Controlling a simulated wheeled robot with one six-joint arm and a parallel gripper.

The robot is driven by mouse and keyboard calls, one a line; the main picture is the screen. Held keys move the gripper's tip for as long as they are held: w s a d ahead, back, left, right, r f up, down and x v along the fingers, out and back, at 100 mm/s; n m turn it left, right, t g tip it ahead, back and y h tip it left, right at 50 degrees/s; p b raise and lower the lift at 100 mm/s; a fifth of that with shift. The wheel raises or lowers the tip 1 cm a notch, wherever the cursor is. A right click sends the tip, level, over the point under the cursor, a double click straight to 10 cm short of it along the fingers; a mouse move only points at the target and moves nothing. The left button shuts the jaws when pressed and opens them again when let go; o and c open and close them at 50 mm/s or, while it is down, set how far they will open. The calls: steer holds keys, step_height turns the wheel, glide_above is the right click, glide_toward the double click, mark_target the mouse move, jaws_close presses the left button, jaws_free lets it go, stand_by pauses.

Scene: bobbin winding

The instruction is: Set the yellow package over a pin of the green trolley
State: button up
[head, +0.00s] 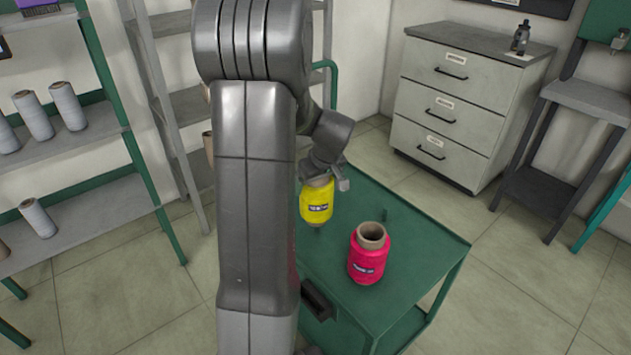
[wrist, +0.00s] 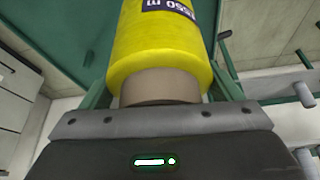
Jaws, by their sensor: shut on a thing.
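The yellow package (head: 316,204) hangs upright below my gripper (head: 322,181) in the head view, over the left part of the green trolley (head: 425,243). My gripper is shut on the upper end of its tube. In the wrist view the yellow package (wrist: 165,55) fills the upper middle, with its brown tube end (wrist: 160,88) close to the gripper body. The space between the package's lower end and the trolley top is hard to judge.
A grey drawer cabinet (head: 455,105) stands behind at right. A shelf with grey packages (head: 67,106) is at left. The trolley's right part is clear.

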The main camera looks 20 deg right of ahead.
steer(key=shift+f+b, duration=1.15)
steer(key=shift+f, duration=0.45)
steer(key=shift+f+b, duration=1)
steer(key=shift+f, duration=0.05)
steer(key=o, duration=1)
steer(key=shift+r, duration=0.1)
steer(key=p+v, duration=0.2)
steer(key=v, duration=1.1)
steer(key=shift+s+r, duration=0.15)
steer(key=shift+r, duration=0.2)
